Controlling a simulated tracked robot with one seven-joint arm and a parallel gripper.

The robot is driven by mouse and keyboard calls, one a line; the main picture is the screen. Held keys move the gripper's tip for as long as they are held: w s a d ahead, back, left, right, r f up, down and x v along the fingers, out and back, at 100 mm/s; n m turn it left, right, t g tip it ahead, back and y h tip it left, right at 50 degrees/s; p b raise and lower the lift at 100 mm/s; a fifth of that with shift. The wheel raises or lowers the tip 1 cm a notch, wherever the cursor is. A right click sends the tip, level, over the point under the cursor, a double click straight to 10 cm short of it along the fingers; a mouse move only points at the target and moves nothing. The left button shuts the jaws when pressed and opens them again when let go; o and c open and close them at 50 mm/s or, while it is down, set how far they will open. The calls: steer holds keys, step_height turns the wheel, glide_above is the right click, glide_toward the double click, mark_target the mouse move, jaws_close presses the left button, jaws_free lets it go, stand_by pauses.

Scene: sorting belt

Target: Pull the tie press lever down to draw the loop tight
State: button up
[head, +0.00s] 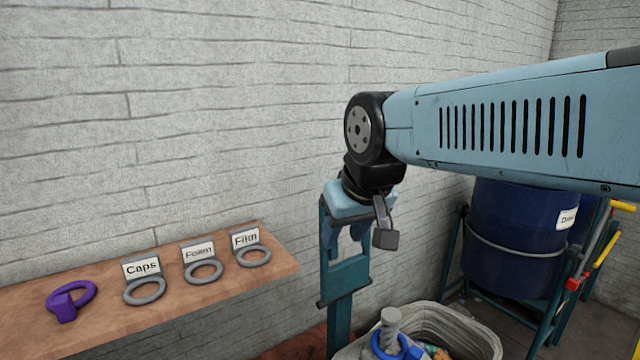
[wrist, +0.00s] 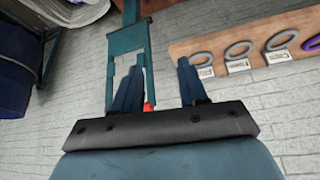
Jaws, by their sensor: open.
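The tie press is a teal upright frame (head: 345,285) in front of the wall, seen also in the wrist view (wrist: 125,45). My gripper (head: 343,240) is at its top, pointing down, with its fingers apart. In the wrist view my gripper (wrist: 159,68) is open, and nothing shows clamped in it. A small red piece (wrist: 148,106) shows beside the left finger, mostly hidden; it may be part of the lever. I cannot make out the lever in the head view. A blue loop (head: 394,347) is around a grey bag neck (head: 390,322) at the bottom.
A wooden shelf (head: 75,310) on the left holds a purple tie (head: 68,300) and grey rings by labels Caps, Foam and Film. A blue drum (head: 510,235) in a teal stand is at the right.

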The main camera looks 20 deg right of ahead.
steer(key=shift+o, duration=0.9)
steer(key=shift+w, duration=0.1)
steer(key=shift+o, duration=0.3)
steer(key=shift+w+d+r, duration=0.1)
steer(key=shift+w+r, duration=0.1)
steer(key=shift+r, duration=0.1)
steer(key=w+d+r+m+g, duration=0.3)
steer(key=w+d+r+m, duration=0.15)
steer(key=w, duration=0.35)
steer(key=w+d+r+m+g, duration=0.2)
steer(key=w+d+r+m, duration=0.1)
steer(key=w+m, duration=0.4)
steer(key=w+d+r+m+g, duration=0.3)
steer(key=w+d+r+m, duration=0.1)
steer(key=w, duration=0.6)
steer(key=x, duration=1.4)
steer(key=shift+s+d+f, duration=0.1)
steer(key=shift+s+d, duration=0.1)
jaws_close()
